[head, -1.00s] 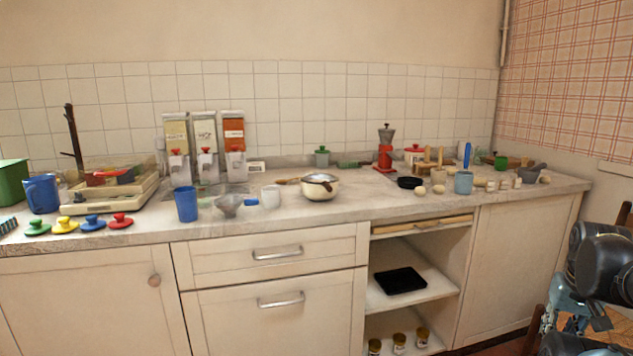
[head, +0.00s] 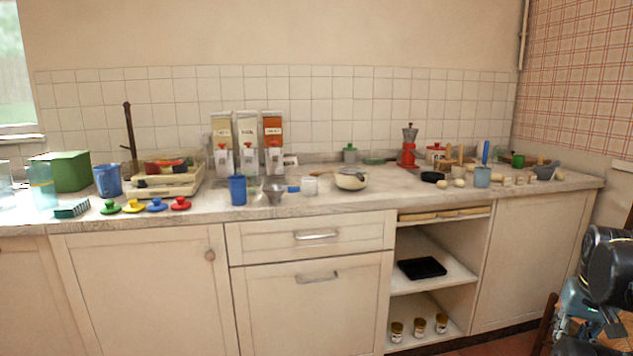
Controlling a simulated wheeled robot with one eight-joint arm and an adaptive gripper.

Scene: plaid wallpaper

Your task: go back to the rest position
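My arm shows at the right edge of the head view as dark, rounded links with a light-blue part below. It is folded low, in front of the right end of the counter and clear of the counter top. My gripper's fingertips cannot be made out, so I cannot tell whether it is open or shut or holds anything. The long counter (head: 420,200) stands across the view, with its objects standing on it.
Coloured lids, a green box (head: 70,171) and a blue jug (head: 107,180) are left. An open shelf holds a black tray (head: 422,268). A wooden chair part is near my arm.

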